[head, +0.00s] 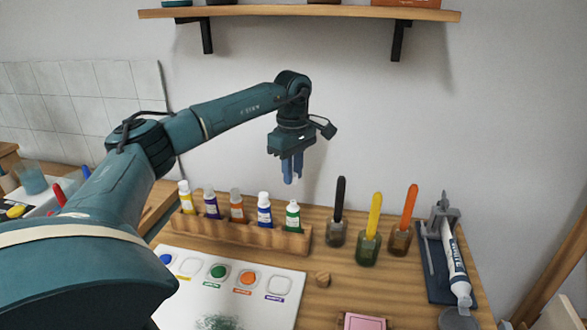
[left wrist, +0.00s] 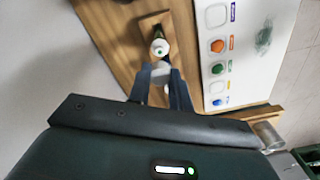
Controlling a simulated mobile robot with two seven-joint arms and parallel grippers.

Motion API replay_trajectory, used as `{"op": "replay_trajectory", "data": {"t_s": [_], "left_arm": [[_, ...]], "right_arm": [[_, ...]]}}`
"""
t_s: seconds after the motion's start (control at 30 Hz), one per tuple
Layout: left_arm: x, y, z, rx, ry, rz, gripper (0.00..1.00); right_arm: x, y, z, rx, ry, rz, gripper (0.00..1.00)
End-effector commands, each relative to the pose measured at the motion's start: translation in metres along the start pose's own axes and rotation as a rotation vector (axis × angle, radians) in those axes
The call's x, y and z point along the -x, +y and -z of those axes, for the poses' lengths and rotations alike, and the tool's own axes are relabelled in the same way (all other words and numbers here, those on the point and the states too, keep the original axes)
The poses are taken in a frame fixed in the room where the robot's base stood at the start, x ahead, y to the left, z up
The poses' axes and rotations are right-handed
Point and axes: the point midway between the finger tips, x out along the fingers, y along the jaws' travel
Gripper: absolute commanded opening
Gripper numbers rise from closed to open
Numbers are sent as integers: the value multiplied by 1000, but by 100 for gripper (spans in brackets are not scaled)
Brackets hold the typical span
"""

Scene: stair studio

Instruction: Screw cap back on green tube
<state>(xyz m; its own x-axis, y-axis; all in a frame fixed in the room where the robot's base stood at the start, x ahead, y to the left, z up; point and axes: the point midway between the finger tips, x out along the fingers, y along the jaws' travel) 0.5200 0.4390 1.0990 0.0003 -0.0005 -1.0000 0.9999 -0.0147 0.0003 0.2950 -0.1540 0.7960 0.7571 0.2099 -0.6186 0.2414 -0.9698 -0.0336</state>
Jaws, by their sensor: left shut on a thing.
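The green tube (head: 293,217) stands upright in the right end of the wooden rack (head: 240,232). In the left wrist view its round white top with a green centre (left wrist: 159,48) faces the camera, just beyond my fingertips. My left gripper (head: 292,180) points down, well above the rack, over its right part and apart from the tube. It also shows in the left wrist view (left wrist: 160,75), with its fingers shut on a small pale thing that looks like the cap (left wrist: 160,69). The fingers mostly hide it in the head view. My right gripper is out of view.
Several other tubes, including the blue one (head: 264,210), stand in the rack. Brush jars (head: 368,247) and a white tube in a stand (head: 453,260) are at right. A shelf (head: 300,14) hangs above.

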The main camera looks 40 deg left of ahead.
Motion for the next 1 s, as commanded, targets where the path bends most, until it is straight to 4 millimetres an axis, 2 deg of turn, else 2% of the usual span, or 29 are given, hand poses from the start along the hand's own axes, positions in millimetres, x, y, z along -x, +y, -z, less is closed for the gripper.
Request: {"op": "replay_trajectory", "data": {"t_s": [0.5, 0.77, 1.0], "left_arm": [[-41, 0, -1, -5, 0, 0, 0], [-50, 0, -1, -5, 0, 0, 0], [-51, 0, -1, -5, 0, 0, 0]], "right_arm": [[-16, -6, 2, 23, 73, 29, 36], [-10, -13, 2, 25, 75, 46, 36], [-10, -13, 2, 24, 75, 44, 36]]}}
